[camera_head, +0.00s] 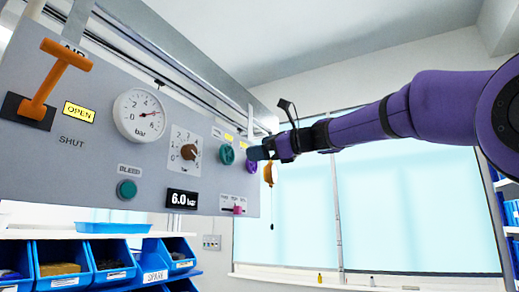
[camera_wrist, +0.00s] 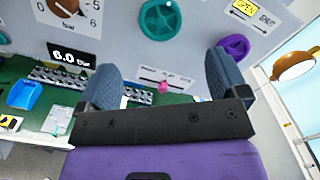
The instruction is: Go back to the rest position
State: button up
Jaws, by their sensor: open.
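My gripper (camera_head: 258,152) is at the right end of the grey panel (camera_head: 85,165), in front of or close to the purple knob (camera_head: 251,166). In the wrist view my gripper (camera_wrist: 162,80) has its two blue pads wide apart with nothing between them. The purple knob (camera_wrist: 233,47) and a teal knob (camera_wrist: 160,18) lie beyond the fingers. A pink slider (camera_wrist: 163,87) shows in the gap, on the panel behind. A brown rotary knob (camera_head: 189,152) sits on a numbered dial at the panel's middle. I cannot tell the exact gap between fingertips and panel.
An orange lever (camera_head: 54,78) juts out at the panel's left. A round gauge (camera_head: 139,114) and a 6.0 bar display (camera_head: 182,199) are on the panel. An orange-brown handle (camera_head: 268,173) hangs near my gripper. Blue bins (camera_head: 62,265) stand below. The space before the window is open.

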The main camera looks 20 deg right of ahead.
dwell(0.3)
jog(key=s+f+n+g+h, duration=0.3)
jog(key=s+f+n, duration=0.4)
jog(key=f, duration=0.7)
jog(key=s+f+n+g+h, duration=0.3)
jog(key=s+f+n, duration=0.4)
jog(key=s+f, duration=0.5)
jog(key=s+f+n+g+h, duration=0.3)
jog(key=s+f+n, duration=0.5)
jog(key=f, duration=0.9)
jog(key=shift+s+d+h, duration=0.45)
jog(key=shift+s+h, duration=0.35)
jog(key=shift+s, duration=0.25)
